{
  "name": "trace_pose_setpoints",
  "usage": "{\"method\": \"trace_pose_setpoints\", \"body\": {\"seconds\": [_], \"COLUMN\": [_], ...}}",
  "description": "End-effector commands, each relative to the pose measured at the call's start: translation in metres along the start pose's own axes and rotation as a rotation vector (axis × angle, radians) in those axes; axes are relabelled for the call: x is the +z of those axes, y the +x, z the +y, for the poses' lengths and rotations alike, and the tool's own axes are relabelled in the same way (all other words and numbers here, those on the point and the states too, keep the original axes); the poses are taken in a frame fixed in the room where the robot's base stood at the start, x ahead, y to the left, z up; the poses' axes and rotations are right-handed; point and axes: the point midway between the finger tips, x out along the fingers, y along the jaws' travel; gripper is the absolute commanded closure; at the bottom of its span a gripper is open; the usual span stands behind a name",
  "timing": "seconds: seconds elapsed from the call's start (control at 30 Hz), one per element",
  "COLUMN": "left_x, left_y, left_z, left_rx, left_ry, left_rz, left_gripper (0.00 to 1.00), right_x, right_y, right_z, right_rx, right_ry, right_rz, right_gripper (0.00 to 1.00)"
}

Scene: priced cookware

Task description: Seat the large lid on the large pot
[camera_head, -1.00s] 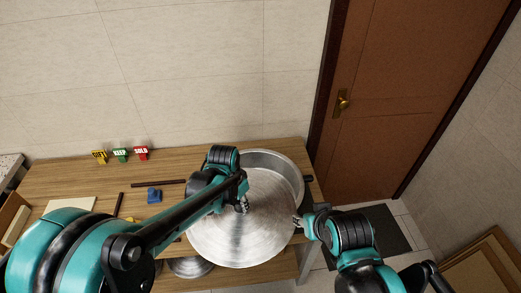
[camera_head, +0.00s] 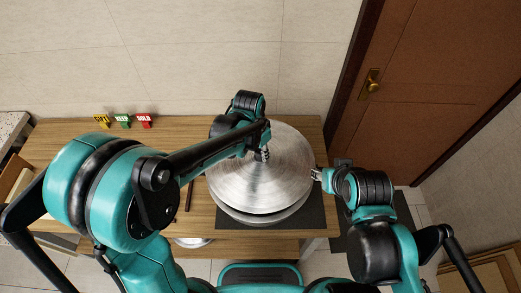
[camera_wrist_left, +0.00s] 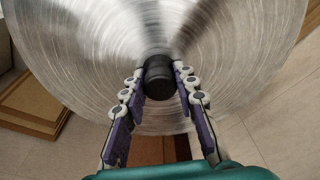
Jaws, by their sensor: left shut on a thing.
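The large lid (camera_head: 285,160) is a wide, round brushed-metal disc. It lies over the large pot (camera_head: 262,217), whose metal side shows as a thin band below the lid's near edge. The rest of the pot is hidden, and I cannot tell whether the lid touches its rim all round. My left gripper (camera_head: 264,155) is shut on the lid's black knob (camera_wrist_left: 159,82), which sits between the fingers in the left wrist view (camera_wrist_left: 160,85). My right gripper (camera_head: 317,174) is at the right edge of the lid and pot; its fingers are too small to read.
The pot stands on a dark mat (camera_head: 312,212) at the right end of the wooden table (camera_head: 75,140). Yellow, green and red price signs (camera_head: 123,121) stand at the back left. Another metal piece (camera_head: 193,242) is on the lower shelf. A brown door (camera_head: 415,95) is at the right.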

Motion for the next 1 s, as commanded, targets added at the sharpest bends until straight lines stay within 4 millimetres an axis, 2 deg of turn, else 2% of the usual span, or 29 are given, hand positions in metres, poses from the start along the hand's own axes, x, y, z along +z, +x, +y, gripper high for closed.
{"method": "trace_pose_setpoints", "body": {"seconds": [0.17,0.6,1.0], "left_x": [0.001,0.007,0.007], "left_y": [0.008,0.045,0.048], "left_z": [0.000,0.000,0.000], "left_rx": [0.000,0.000,0.000], "left_ry": [0.000,0.000,0.000], "left_rz": [0.000,0.000,0.000], "left_gripper": [1.00,1.00,1.00], "right_x": [0.005,0.023,0.024], "right_y": [0.006,0.032,0.033], "right_z": [0.000,0.000,0.000], "right_rx": [0.000,0.000,0.000], "right_ry": [0.000,0.000,0.000], "right_rz": [0.000,0.000,0.000], "right_gripper": [0.60,0.60,0.60]}}
